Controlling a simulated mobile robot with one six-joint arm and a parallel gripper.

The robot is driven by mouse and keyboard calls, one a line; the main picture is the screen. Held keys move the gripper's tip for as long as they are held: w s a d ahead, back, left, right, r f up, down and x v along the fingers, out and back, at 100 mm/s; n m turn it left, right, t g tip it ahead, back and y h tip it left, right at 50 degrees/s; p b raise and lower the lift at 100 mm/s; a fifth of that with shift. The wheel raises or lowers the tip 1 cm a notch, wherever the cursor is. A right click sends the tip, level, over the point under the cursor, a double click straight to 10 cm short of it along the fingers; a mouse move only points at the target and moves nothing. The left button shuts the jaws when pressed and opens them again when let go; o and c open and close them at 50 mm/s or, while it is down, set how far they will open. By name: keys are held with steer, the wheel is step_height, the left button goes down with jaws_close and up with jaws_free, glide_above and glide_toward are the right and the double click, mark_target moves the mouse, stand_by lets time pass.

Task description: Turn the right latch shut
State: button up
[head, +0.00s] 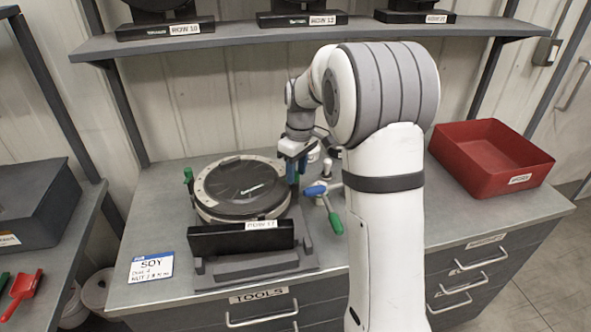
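The seed meter (240,188) is a round unit with a black lid and pale rim, seated on a dark stand on the bench. The left latch (188,176) stands at its left edge with a green handle. My gripper (297,168) points down at the meter's right edge, where the right latch would be. Blue finger parts show there, and the right latch is mostly hidden by them. I cannot tell whether the fingers are open or closed on it.
A handle with blue and green parts (326,202) sits just right of the meter. A red bin (490,160) stands at right. A shelf (300,38) runs above.

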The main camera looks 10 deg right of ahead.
mark_target(298, 173)
steer(key=shift+o, duration=0.5)
steer(key=r, duration=0.7)
steer(key=shift+d+r+b, duration=0.1)
steer(key=shift+d+b, duration=0.1)
steer(key=shift+b, duration=0.15)
steer(key=shift+r, duration=0.3)
steer(key=shift+s+r, duration=0.15)
steer(key=shift+s, duration=0.15)
steer(key=s+f+m+t, duration=0.2)
steer(key=s+m, duration=0.6)
steer(key=s, duration=2)
steer(key=shift+a+f+t+h, duration=0.35)
steer(key=shift+f+t+h, duration=0.05)
steer(key=shift+t, duration=0.2)
